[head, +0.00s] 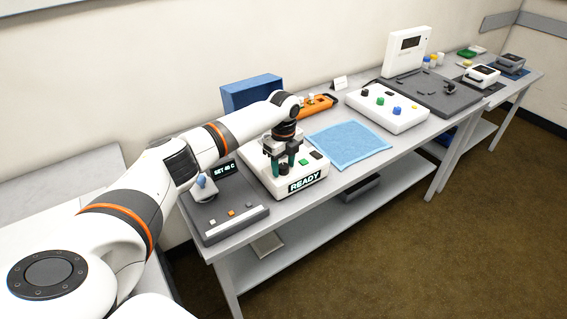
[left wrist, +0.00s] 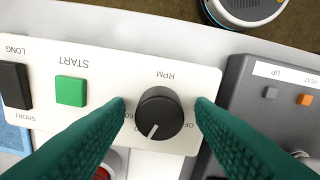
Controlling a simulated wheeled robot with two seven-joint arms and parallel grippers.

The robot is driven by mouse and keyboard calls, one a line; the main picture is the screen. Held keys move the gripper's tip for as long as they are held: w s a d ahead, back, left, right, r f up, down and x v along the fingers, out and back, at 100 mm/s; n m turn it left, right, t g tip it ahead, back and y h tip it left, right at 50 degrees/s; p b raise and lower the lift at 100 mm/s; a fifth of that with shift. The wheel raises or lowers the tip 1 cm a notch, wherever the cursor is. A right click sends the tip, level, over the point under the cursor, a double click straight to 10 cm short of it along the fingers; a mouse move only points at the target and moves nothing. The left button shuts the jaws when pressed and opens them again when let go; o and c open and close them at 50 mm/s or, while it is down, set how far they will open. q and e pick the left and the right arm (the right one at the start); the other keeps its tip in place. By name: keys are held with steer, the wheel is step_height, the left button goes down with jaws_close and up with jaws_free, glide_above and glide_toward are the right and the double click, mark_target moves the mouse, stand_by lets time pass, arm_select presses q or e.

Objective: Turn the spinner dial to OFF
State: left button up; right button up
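The spinner (head: 266,178) is a white box with a lit READY display (head: 305,183) on the near bench. Its black RPM dial (left wrist: 158,113) has a white pointer line, which points down and slightly left in the left wrist view. The panel lettering is upside down there. A partly hidden OFF label (left wrist: 205,128) is right of the dial, and a partly covered number is left of it. My left gripper (head: 285,160) is over the spinner. Its green fingers (left wrist: 160,108) are open, one each side of the dial, with small visible gaps. My right gripper is out of view.
Beside the dial are a green START button (left wrist: 72,91) and a black switch (left wrist: 15,86). A grey device (head: 226,207) stands left of the spinner, close by. A blue cloth (head: 348,145) lies to the right, and a blue box (head: 251,92) stands behind.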

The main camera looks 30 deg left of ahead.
arm_select(q)
steer(key=c, duration=0.8)
steer(key=shift+r+n+p, duration=0.2)
steer(key=shift+n+p, duration=0.4)
steer(key=shift+p, duration=0.15)
steer(key=shift+c, duration=0.2)
steer(key=n+p, duration=0.5)
steer(key=shift+n, duration=0.4)
steer(key=n+p, duration=0.2)
steer(key=n, duration=0.1)
steer(key=shift+n+p, duration=0.3)
steer(key=n+p, duration=0.2)
steer(key=n, duration=0.3)
steer(key=shift+w+f, duration=0.1)
steer(key=shift+n, duration=0.3)
steer(key=o, duration=1)
